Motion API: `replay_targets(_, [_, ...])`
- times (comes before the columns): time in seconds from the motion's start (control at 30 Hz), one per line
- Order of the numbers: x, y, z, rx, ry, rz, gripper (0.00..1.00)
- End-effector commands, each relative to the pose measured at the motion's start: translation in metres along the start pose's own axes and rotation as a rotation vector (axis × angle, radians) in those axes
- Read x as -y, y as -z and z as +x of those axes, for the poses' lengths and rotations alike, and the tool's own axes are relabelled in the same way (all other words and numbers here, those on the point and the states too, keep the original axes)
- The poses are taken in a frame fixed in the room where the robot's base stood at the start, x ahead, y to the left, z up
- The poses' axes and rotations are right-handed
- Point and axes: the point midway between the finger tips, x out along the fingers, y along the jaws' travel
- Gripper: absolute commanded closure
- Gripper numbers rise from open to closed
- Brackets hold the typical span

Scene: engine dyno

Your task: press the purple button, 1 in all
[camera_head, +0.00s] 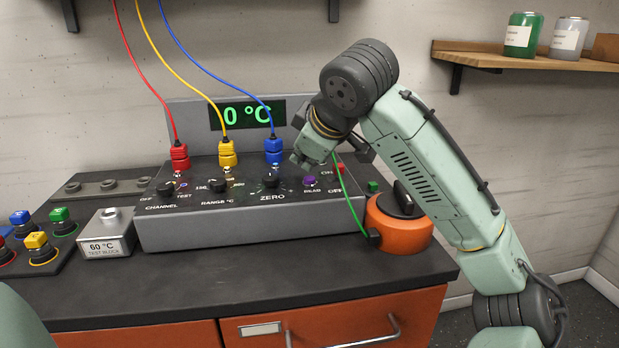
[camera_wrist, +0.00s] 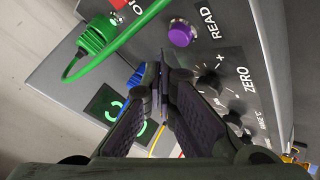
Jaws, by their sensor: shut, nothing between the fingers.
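The purple button (camera_head: 310,181) sits on the sloped top of the grey control panel (camera_head: 250,236), right of the ZERO knob (camera_head: 271,180). In the wrist view the purple button (camera_wrist: 181,33) is round, raised and unobstructed, beside the word READ. My gripper (camera_head: 299,160) hangs over the panel, just above and slightly left of the button in the head view. In the wrist view my gripper (camera_wrist: 158,76) is shut and empty, its fingertips below the button in the picture and visibly apart from it.
Red (camera_head: 180,155), yellow (camera_head: 227,153) and blue (camera_head: 273,150) cable plugs stand along the panel. A green cable (camera_head: 346,190) runs from near my gripper to an orange unit (camera_head: 399,240) at right. The display (camera_head: 247,114) reads 0 °C. A test block (camera_head: 105,239) stands left.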

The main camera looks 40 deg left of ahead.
Motion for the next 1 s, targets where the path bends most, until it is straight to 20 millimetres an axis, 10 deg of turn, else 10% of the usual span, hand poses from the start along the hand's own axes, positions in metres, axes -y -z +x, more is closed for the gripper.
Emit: replay_targets(1.0, [0.0049,-0.0048,0.0067,0.000,0.000,0.000,1.00])
